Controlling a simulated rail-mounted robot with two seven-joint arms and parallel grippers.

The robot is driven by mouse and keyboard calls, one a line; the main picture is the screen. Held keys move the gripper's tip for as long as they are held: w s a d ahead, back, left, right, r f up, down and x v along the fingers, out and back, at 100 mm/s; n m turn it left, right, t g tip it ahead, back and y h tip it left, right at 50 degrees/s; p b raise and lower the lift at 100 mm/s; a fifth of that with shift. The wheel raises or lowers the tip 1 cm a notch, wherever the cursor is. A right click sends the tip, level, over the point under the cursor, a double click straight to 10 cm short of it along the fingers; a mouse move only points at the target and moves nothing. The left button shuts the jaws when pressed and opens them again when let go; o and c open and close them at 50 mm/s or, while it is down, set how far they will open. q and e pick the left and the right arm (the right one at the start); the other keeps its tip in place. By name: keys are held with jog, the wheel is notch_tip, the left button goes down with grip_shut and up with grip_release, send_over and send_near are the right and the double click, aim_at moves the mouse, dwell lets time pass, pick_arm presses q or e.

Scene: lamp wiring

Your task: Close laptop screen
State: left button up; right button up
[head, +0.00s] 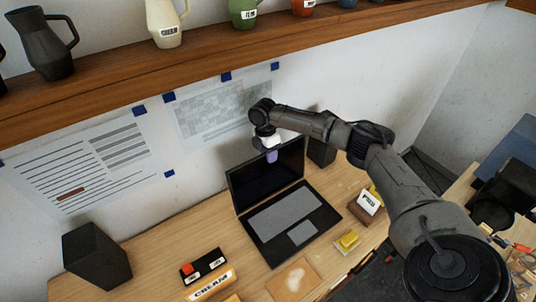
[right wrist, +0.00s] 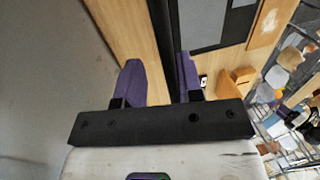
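The laptop is open on the wooden desk. Its dark screen (head: 266,178) stands up and leans back toward the wall, and its keyboard base (head: 291,221) lies flat. My right gripper (head: 272,156) is at the screen's upper edge, near the middle. In the right wrist view its two purple fingers (right wrist: 160,84) are apart. The screen (right wrist: 163,35) shows there as a narrow dark strip running between them, with the keyboard base (right wrist: 212,22) to its right. I cannot tell whether a finger touches the screen. My left gripper is out of view.
Dark speakers stand left (head: 96,256) and behind the laptop's right side (head: 321,152). A labelled block (head: 366,202), a yellow item (head: 347,241) and a red-and-black item (head: 203,267) lie around the base. A shelf (head: 150,75) with several jugs overhangs the wall.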

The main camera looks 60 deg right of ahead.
notch_tip(320, 180, up, 15)
jog(key=w+p, duration=0.1)
jog(key=p, duration=0.8)
jog(key=shift+w+d+r, duration=0.2)
jog(key=shift+w+d, duration=0.2)
dwell(0.6)
dwell(0.5)
